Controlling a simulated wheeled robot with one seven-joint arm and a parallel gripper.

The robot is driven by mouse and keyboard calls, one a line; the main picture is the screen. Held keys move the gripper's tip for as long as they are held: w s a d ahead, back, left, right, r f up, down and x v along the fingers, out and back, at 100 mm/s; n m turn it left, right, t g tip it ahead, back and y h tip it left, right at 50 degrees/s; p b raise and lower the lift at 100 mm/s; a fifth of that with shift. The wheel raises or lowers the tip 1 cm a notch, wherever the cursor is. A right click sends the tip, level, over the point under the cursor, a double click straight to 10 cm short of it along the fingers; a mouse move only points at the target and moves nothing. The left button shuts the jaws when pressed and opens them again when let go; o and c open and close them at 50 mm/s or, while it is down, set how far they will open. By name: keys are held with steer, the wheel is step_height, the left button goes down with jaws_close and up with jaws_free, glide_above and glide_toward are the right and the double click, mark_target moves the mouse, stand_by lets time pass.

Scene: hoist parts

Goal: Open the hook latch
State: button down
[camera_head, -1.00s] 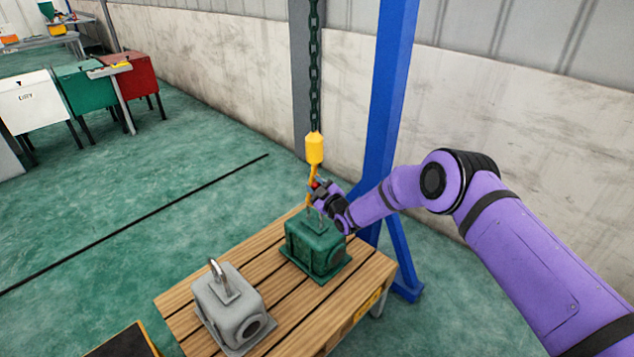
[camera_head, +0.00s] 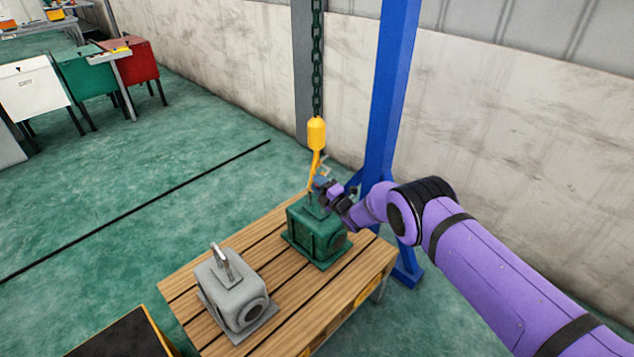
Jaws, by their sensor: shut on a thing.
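A yellow hoist hook (camera_head: 316,146) hangs on a dark chain (camera_head: 317,65) just above a green cast block (camera_head: 318,231) on the wooden pallet table. My gripper (camera_head: 324,185) is at the right side of the hook's lower part, just over the green block's top. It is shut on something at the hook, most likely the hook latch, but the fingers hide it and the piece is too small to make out. The hook's tip and the top of the block's lifting eye are partly hidden by my gripper.
A grey block (camera_head: 237,289) with a metal lifting eye stands at the left of the pallet table (camera_head: 190,309). A blue post (camera_head: 389,100) rises close behind my arm. Open green floor lies to the left.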

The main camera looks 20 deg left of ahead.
steer(key=shift+w+d+f+n+g, duration=0.15)
steer(key=shift+f+n+g, duration=0.2)
steer(key=shift+n, duration=0.4)
steer(key=shift+w+d+f+n+g, duration=0.15)
steer(key=shift+f+n, duration=0.25)
steer(key=shift+n, duration=0.35)
steer(key=shift+a, duration=0.1)
steer(key=c, duration=0.8)
jaws_free()
steer(key=shift+r, duration=0.1)
steer(key=shift+w, duration=0.1)
steer(key=v, duration=1)
steer(key=shift+d+f, duration=0.2)
steer(key=shift+d, duration=0.1)
